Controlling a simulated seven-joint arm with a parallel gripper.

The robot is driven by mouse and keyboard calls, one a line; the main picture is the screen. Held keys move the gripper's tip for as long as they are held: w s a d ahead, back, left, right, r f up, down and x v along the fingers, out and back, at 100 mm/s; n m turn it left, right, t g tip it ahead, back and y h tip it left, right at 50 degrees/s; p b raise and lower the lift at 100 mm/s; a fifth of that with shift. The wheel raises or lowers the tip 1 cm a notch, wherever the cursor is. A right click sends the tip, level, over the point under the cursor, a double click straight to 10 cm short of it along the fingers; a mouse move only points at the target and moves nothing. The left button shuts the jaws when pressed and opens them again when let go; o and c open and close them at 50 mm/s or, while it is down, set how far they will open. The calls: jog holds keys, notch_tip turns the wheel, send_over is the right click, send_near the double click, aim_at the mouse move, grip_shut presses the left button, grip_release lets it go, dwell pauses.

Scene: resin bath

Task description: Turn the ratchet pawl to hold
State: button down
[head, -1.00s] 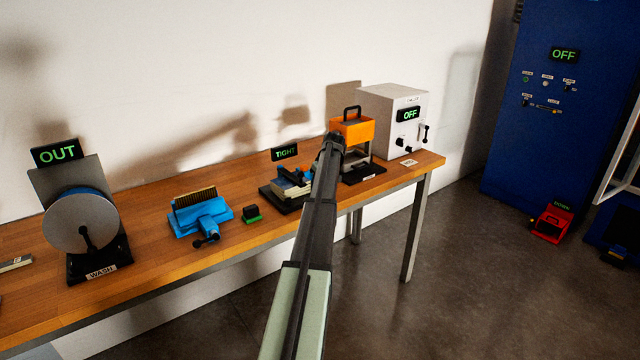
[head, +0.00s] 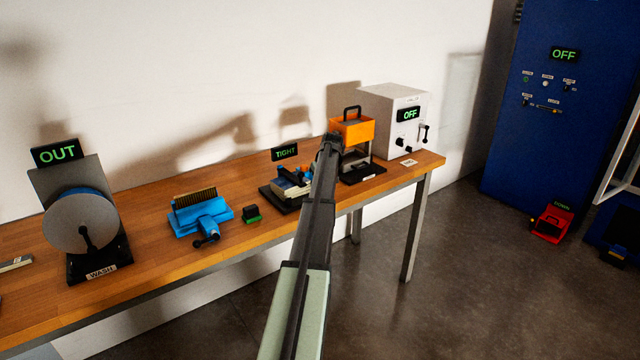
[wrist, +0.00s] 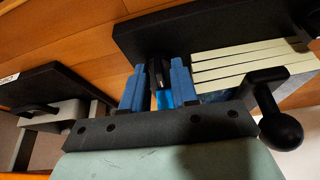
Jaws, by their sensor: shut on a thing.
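The device with the ratchet pawl stands on the bench under a green TIGHT sign (head: 285,152). It has a black base (head: 275,194) and pale stacked slats. In the wrist view the slats (wrist: 235,70) lie right of my fingers, with a black ball-ended lever (wrist: 280,130) nearby. My gripper (wrist: 156,68) has blue fingers shut on a narrow black piece (wrist: 157,76), which looks like the ratchet pawl. Its lower end is hidden. In the head view my arm crosses in front, and my fingertips and the pawl are hidden behind it.
An orange box on a stand (head: 353,130) and a white cabinet reading OFF (head: 390,105) stand just right. A small black and green block (head: 252,214), a blue clamp (head: 200,212) and a wash drum reading OUT (head: 75,222) lie left. The bench front (head: 150,275) is clear.

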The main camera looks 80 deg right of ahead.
jog(key=m+g, duration=0.1)
jog(key=m, duration=0.2)
jog(key=m+g+h, duration=0.1)
jog(key=m, duration=0.2)
jog(key=shift+w, duration=0.2)
jog(key=shift+m, duration=0.3)
dwell(0.3)
jog(key=c, duration=1.2)
grip_release()
jog(key=shift+a, duration=0.1)
